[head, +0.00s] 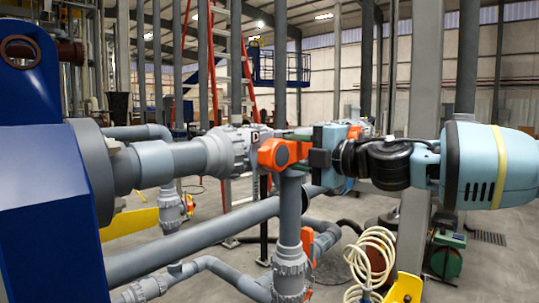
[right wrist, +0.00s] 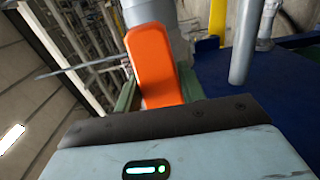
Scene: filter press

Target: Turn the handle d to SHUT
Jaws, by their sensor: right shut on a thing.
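The orange handle d (head: 279,153) sits on a grey valve (head: 228,150) in the middle of the head view, with a small "D" tag (head: 255,134) just above it. My right gripper (head: 305,152) reaches in from the right and is shut on the handle's right part. In the right wrist view the orange handle (right wrist: 154,62) stands up between the green fingers of my right gripper (right wrist: 155,98). The gripper hides part of the handle. My left gripper is in neither view.
A blue press frame (head: 45,200) with a grey flange fills the left. Grey pipes (head: 205,240) run below the valve. Another orange handle (head: 307,240) is on the lower vertical pipe. A coiled cream hose (head: 372,258) hangs below my right arm.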

